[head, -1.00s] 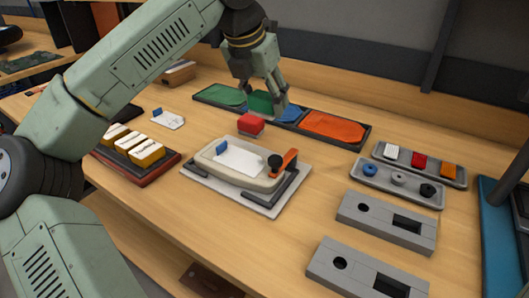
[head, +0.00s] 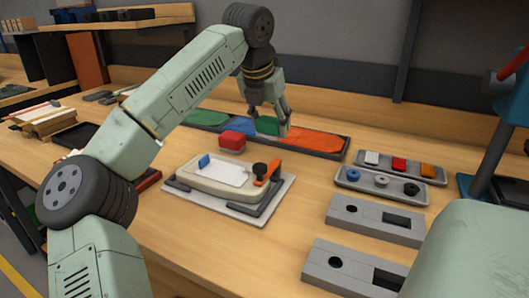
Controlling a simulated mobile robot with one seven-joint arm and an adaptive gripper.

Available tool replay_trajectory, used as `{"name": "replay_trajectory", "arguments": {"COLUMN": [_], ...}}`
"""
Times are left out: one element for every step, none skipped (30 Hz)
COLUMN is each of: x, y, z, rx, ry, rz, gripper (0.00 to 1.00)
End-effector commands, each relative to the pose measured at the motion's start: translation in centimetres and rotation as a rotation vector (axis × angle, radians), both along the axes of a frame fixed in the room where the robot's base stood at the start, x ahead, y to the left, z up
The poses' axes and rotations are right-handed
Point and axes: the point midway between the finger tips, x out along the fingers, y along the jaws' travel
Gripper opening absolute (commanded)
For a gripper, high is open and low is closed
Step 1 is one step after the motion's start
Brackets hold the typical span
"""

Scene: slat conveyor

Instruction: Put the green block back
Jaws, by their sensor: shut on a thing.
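My gripper (head: 269,124) is over the long dark tray (head: 345,150) at the back of the bench, shut on a dark green block (head: 266,126). The fingers partly hide the block. It appears in front of the border between the tray's blue section (head: 239,123) and orange section (head: 310,140); I cannot tell how high it is above the tray. The tray's lighter green section (head: 204,117) is to the left. A grey tray (head: 371,173) at the right holds a white block (head: 372,158), a red block (head: 399,164) and an orange block (head: 428,169).
A second grey tray (head: 398,199) holds ring-like parts. Two grey slotted blocks (head: 385,220) (head: 340,267) lie front right. A blue-based stand (head: 508,190) is at far right.

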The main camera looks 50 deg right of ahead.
Motion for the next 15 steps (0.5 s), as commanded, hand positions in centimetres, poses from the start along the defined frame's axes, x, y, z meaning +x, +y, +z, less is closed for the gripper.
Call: {"name": "replay_trajectory", "arguments": {"x": [0.0, -0.1, 0.0, 0.0, 0.0, 0.0, 0.0, 0.0, 0.0, 0.0, 0.0, 0.0, -0.1, 0.0, -0.1], "y": [0.0, 0.0, 0.0, 0.0, 0.0, 0.0, 0.0, 0.0, 0.0, 0.1, 0.1, 0.1, 0.1, 0.1, 0.1], "z": [-1.0, -1.4, -1.8, -2.1, -2.3, -2.5, -2.7, -3.0, -3.4, -3.8, -4.2, -4.8, -5.3, -5.6, -6.1], "rx": [0.000, -0.001, -0.001, -0.001, -0.001, -0.001, -0.001, -0.002, -0.001, -0.001, -0.001, 0.000, 0.000, 0.000, -0.001], "ry": [0.003, 0.002, 0.002, 0.001, 0.001, 0.001, 0.001, 0.002, 0.002, 0.002, 0.002, 0.003, 0.003, 0.003, 0.003], "rz": [-0.002, -0.001, -0.001, -0.001, 0.000, 0.000, -0.001, 0.000, -0.001, -0.001, 0.000, 0.000, 0.000, 0.000, -0.001], "gripper": [0.25, 0.25, 0.25, 0.25, 0.25, 0.25, 0.25, 0.25, 0.25, 0.25, 0.25, 0.25, 0.25, 0.25, 0.25]}}
